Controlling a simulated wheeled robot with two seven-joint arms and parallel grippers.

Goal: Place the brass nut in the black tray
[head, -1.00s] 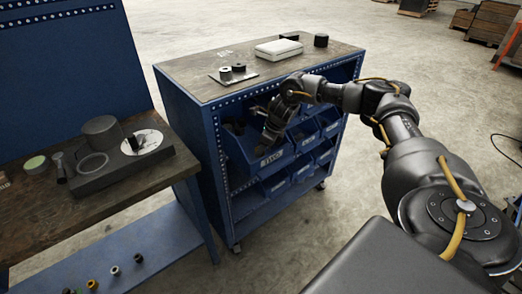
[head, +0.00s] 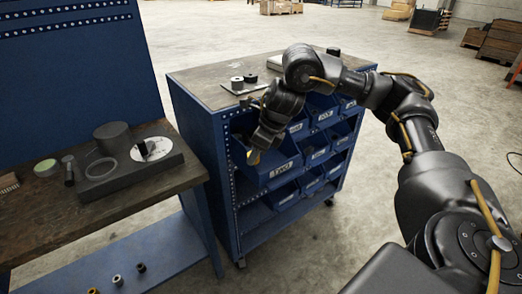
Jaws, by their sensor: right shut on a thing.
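My right gripper (head: 256,150) hangs fingers down over the front of the top-left blue bin (head: 272,176) in the blue cart. It is shut on a small brass-coloured thing, the brass nut (head: 253,158), which shows only in part at the fingertips. A black tray-like block (head: 110,184) lies on the wooden workbench at the left, well apart from the gripper. It has a round ring and a white disc on it. I cannot tell whether it is the task's black tray. My left gripper is out of view.
More blue bins fill the cart.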

